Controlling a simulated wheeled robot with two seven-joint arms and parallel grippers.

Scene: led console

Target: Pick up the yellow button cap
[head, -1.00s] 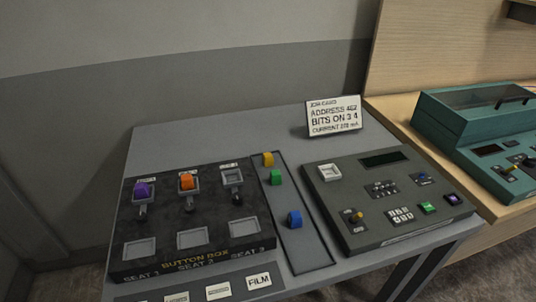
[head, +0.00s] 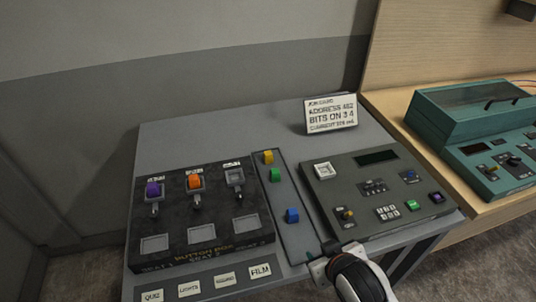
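The yellow button cap (head: 268,157) sits at the far end of a narrow grey tray strip (head: 306,240), between the button box and the grey console. A green cap (head: 275,174) is just nearer than it, and a blue cap (head: 292,215) is further down the strip. My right gripper (head: 316,262) shows at the bottom, by the near end of the strip, well apart from the yellow cap. Its fingers are too small and partly hidden to tell open from shut. My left gripper is not in view.
The black button box (head: 205,215) on the left holds a purple cap (head: 153,188) and an orange cap (head: 195,181). The grey console (head: 375,195) stands right of the strip. A white job card (head: 331,113) stands behind. The table's back left is clear.

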